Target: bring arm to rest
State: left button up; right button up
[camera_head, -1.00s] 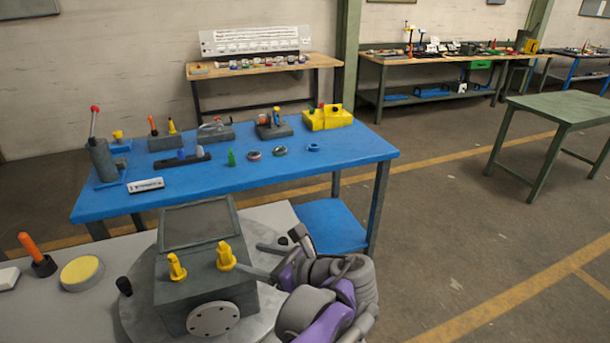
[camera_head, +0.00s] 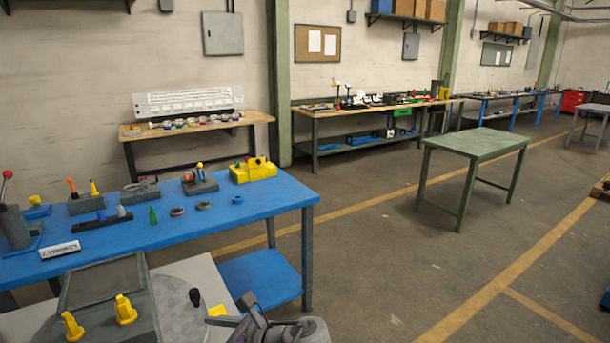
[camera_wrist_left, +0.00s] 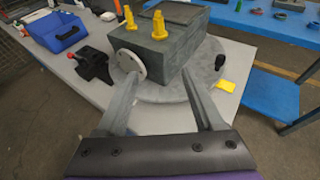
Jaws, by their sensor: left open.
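My left gripper (camera_wrist_left: 158,84) is open in the left wrist view, with nothing between its two grey fingers. It is above the light grey table, at the side of a dark grey box (camera_wrist_left: 172,50). The box has two yellow knobs and a round grey flange (camera_wrist_left: 128,64); the left finger overlaps the flange in the picture, and contact cannot be told. In the head view the box (camera_head: 100,295) is cut off at the lower left. A grey gripper and arm part (camera_head: 265,328) shows at the bottom edge, mostly out of frame. My right gripper cannot be identified.
A yellow piece (camera_wrist_left: 228,86) and a black knob (camera_wrist_left: 219,62) are right of the box. A red-tipped black lever (camera_wrist_left: 92,64) and a blue case (camera_wrist_left: 55,30) are left. Behind stands a blue table (camera_head: 200,221) with fixtures. Floor is open before the green table (camera_head: 480,143).

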pick_arm(q)
jog(key=s+a+f+n+g+h+p, duration=0.1)
jog(key=s+a+f+n+h, duration=0.1)
jog(key=s+f+n+h, duration=0.15)
jog(key=s+a+f+n+g+h, duration=0.1)
jog(key=s+a+f+n+h, duration=0.15)
jog(key=s+f+n, duration=0.25)
jog(key=s+d+f+n+t+h+p, duration=0.1)
jog(key=s+d+f+n+h, duration=0.4)
jog(key=n, duration=0.9)
jog(key=s+f+t+h, duration=0.1)
jog(key=s+f+h, duration=0.1)
jog(key=s, duration=0.1)
jog(key=shift+s+d+p, duration=0.15)
jog(key=shift+s+p, duration=0.25)
